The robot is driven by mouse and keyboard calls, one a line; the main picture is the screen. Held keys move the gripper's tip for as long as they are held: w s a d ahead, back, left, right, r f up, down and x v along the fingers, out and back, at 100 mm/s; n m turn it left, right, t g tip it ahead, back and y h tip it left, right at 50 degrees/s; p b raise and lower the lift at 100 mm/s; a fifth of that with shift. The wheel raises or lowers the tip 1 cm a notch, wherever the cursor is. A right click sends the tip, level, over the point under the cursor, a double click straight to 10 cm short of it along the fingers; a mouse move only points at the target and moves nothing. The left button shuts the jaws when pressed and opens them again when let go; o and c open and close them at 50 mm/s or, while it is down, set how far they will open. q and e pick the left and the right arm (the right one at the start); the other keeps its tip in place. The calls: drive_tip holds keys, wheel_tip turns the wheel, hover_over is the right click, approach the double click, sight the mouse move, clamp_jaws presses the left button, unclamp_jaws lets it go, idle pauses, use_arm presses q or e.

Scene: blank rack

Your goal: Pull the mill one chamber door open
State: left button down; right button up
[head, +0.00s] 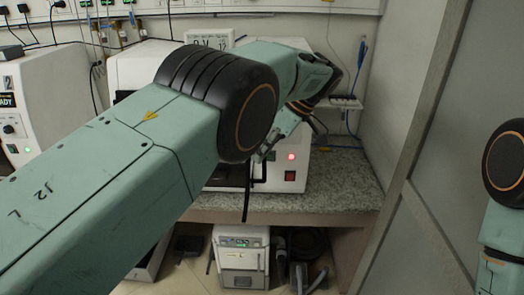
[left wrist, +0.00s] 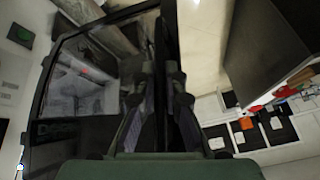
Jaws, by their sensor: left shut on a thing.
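The mill (head: 308,172) is a white machine on the counter, with a lit red lamp and a red switch on its front. Its chamber door shows as a thin dark upright strip (head: 247,195), seen nearly edge-on and standing out from the front. In the left wrist view the door is a dark-framed glass panel (left wrist: 85,80) with reflections. My left gripper (head: 264,152) is at the door, mostly behind my arm. In the left wrist view its fingers (left wrist: 160,90) are shut on the dark upright handle (left wrist: 161,45). My right gripper is out of view.
My left arm covers much of the counter and the mill's left part. Another white machine (head: 35,105) stands at the left. The granite counter (head: 345,180) is clear right of the mill. A white unit (head: 240,262) and hoses sit beneath. A grey partition (head: 440,130) stands at the right.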

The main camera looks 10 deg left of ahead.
use_arm(q)
drive_tip(key=shift+w+r, duration=0.1)
drive_tip(key=shift+r, duration=0.1)
drive_tip(key=c, duration=1.4)
unclamp_jaws()
drive_tip(key=shift+f, duration=0.15)
wheel_tip(320, 180, up, 10)
drive_tip(key=shift+s, duration=0.25)
drive_tip(key=shift+w, duration=0.15)
drive_tip(key=shift+f, duration=0.1)
